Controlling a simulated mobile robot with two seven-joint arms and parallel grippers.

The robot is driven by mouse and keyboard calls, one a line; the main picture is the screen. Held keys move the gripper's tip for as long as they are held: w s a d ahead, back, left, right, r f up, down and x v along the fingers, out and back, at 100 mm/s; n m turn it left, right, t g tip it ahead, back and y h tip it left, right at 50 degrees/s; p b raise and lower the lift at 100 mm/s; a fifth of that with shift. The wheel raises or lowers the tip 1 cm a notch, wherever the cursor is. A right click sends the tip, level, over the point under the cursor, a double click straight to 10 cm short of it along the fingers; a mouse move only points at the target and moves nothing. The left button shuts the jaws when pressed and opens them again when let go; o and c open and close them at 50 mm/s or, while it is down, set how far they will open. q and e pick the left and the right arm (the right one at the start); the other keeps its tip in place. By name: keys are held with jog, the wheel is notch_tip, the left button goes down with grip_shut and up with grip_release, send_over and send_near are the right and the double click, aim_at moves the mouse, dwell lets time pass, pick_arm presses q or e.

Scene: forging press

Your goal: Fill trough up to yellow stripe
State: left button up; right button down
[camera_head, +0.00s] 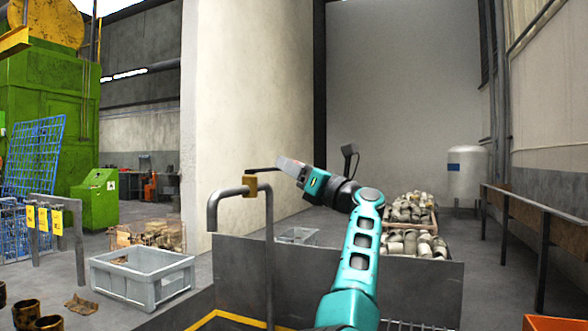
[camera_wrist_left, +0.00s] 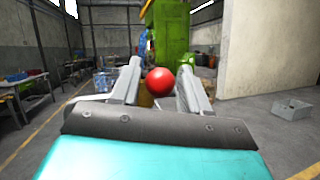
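The trough (camera_head: 340,272) is a dark grey metal box at the bottom of the head view. A yellow stripe (camera_head: 222,316) runs along its inner wall; the water level is out of sight. A tap (camera_head: 228,193) stands at it, with a grey pipe, a downturned spout and a brass valve (camera_head: 250,185). A thin lever (camera_head: 264,169) reaches from the valve to my left gripper (camera_head: 290,167). In the left wrist view, a red ball knob (camera_wrist_left: 160,82) sits between the open fingers of my left gripper (camera_wrist_left: 160,80), with small gaps beside it. My right gripper is out of view.
A grey crate (camera_head: 142,280) stands on the floor at left, near a rack with yellow tags (camera_head: 42,220). Bins of metal parts (camera_head: 412,243) lie behind the trough.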

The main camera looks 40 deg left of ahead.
pick_arm(q)
grip_shut()
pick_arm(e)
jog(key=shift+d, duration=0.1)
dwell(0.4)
